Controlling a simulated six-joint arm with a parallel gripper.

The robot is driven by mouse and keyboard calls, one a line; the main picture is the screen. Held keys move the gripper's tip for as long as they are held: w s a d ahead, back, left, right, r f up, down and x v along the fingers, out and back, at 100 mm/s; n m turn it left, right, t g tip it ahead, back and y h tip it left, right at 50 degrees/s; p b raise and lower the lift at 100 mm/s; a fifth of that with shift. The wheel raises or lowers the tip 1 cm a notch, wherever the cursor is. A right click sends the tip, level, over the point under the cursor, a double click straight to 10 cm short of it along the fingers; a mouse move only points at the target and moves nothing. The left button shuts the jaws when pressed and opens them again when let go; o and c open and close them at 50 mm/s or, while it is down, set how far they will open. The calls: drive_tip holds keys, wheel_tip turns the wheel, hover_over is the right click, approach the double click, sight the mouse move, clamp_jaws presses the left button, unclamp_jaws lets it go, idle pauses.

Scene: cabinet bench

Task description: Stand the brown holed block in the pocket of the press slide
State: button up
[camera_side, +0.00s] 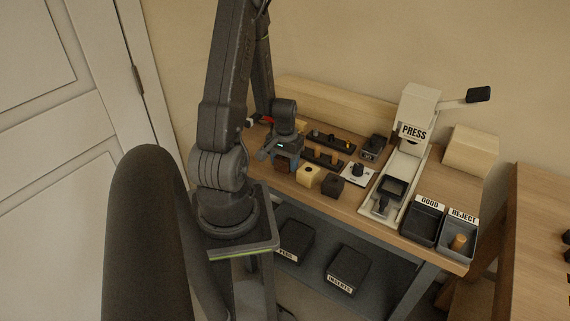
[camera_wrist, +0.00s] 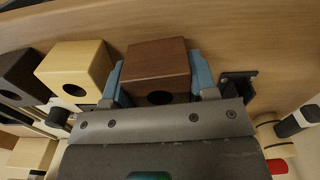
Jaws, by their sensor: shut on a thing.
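The brown holed block (camera_wrist: 155,58) is between the two blue fingers of my gripper (camera_wrist: 160,76) in the wrist view, with its dark hole facing the camera. My gripper is shut on it. In the side view my gripper (camera_side: 284,163) is low over the left part of the bench, and the brown block (camera_side: 285,167) shows only partly between the fingers. I cannot tell whether the block touches the bench. The press (camera_side: 414,112) stands at the right, and its slide (camera_side: 382,207) with a dark square pocket (camera_side: 394,187) lies in front of it.
A light wooden holed block (camera_side: 308,176) and a dark holed block (camera_side: 332,187) stand right of my gripper. Dark racks (camera_side: 322,157) with small parts lie behind them. GOOD (camera_side: 424,219) and REJECT (camera_side: 456,232) trays stand right of the slide; REJECT holds a tan peg.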

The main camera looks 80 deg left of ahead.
wheel_tip(320, 180, up, 8)
drive_tip(key=shift+f, duration=0.1)
drive_tip(key=shift+w+r, duration=0.25)
drive_tip(key=shift+r, duration=0.05)
drive_tip(key=shift+m, duration=0.4)
drive_tip(key=w+d, duration=0.2)
drive_tip(key=w, duration=0.4)
drive_tip(key=w+d, duration=0.3)
drive_tip(key=w, duration=0.4)
drive_tip(key=w+d, duration=0.3)
drive_tip(key=w, duration=0.4)
drive_tip(key=shift+w+r, duration=0.25)
drive_tip(key=shift+r, duration=0.1)
hover_over(392, 188)
drive_tip(key=shift+w+f, duration=0.1)
drive_tip(key=shift+f, duration=3.05)
drive_tip(key=shift+d+f, duration=0.1)
drive_tip(key=shift+f, duration=0.65)
